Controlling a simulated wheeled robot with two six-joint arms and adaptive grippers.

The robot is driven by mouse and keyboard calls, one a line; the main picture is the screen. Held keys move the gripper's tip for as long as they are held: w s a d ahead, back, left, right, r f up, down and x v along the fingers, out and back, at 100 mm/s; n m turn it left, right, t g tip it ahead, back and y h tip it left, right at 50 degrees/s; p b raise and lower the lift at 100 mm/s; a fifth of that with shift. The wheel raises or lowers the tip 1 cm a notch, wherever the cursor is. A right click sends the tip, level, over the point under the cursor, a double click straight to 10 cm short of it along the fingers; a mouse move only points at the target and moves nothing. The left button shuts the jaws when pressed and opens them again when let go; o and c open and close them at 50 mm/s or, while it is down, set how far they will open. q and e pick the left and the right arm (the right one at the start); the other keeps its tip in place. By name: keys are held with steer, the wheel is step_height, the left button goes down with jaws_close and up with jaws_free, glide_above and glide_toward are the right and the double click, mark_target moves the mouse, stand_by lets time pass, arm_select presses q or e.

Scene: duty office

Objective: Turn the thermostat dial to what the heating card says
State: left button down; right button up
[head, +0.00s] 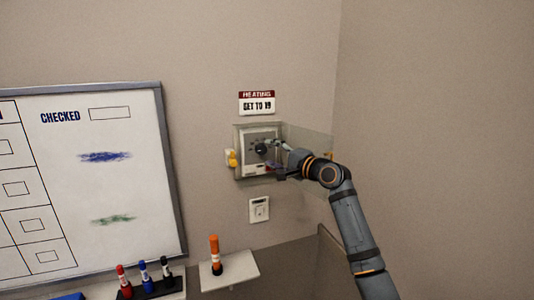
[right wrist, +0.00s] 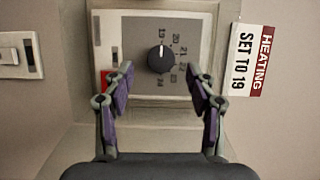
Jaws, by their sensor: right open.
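The heating card (head: 257,104) is on the wall above the thermostat (head: 247,152) and reads "SET TO 19"; it shows sideways in the right wrist view (right wrist: 249,60). The thermostat's dark round dial (right wrist: 160,60) sits on a grey face with numbers from 19 to 24. Its white mark points up in the right wrist view, toward the 19. My right gripper (right wrist: 160,75) is open and empty in front of the thermostat, its fingertips apart on either side of the dial and not visibly touching it. My left gripper is not in view.
A clear cover (head: 314,146) stands open at the thermostat's right. A yellow object (head: 232,158) is at its left. A wall switch (head: 259,209) is below. A shelf (head: 245,273) holds an orange marker (head: 215,254). A whiteboard (head: 130,185) hangs at left.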

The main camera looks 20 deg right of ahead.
steer(key=v, duration=0.4)
steer(key=shift+s+d, duration=0.15)
steer(key=shift+s, duration=0.1)
